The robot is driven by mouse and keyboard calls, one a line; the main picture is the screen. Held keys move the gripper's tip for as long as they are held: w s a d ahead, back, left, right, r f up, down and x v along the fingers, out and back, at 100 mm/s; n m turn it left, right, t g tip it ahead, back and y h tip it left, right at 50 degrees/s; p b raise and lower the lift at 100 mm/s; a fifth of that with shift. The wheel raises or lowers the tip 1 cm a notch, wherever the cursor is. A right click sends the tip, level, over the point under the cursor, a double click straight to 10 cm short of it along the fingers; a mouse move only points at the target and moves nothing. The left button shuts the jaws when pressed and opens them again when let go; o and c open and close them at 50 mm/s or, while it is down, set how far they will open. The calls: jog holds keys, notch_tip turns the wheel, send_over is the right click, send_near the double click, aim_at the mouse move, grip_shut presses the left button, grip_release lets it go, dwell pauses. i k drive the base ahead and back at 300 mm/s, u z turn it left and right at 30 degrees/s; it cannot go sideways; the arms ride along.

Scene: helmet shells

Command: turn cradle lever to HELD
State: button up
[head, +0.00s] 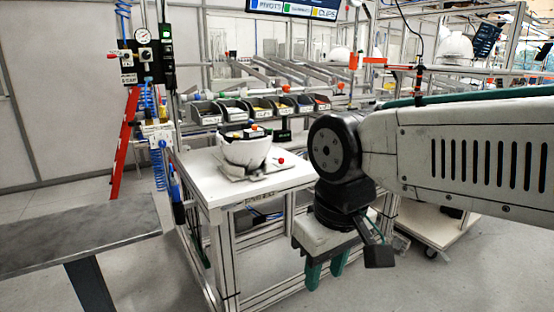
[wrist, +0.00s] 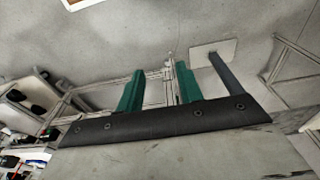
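A white helmet shell (head: 245,151) sits upside down in a grey cradle (head: 236,172) on the white-topped workbench (head: 207,189). A red ball knob (head: 281,160) shows at the cradle's right side; it looks like the lever's end. The lever's marking and setting are too small to read. My gripper (head: 325,272) hangs in front of and to the right of the bench, below its top, fingers down. In the wrist view its two green fingers (wrist: 158,85) are apart with nothing between them. The cradle and lever do not show clearly in the wrist view.
Several parts bins (head: 259,109) line the rack behind the bench. A panel with a gauge (head: 143,57) and a blue coiled hose (head: 158,165) stand at the bench's left. A grey table (head: 80,232) is at the front left. Floor is open before the bench.

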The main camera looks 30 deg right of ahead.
aim_at(282, 160)
jog(key=z, duration=0.55)
jog(key=i, duration=1.2)
jog(key=u, duration=0.5)
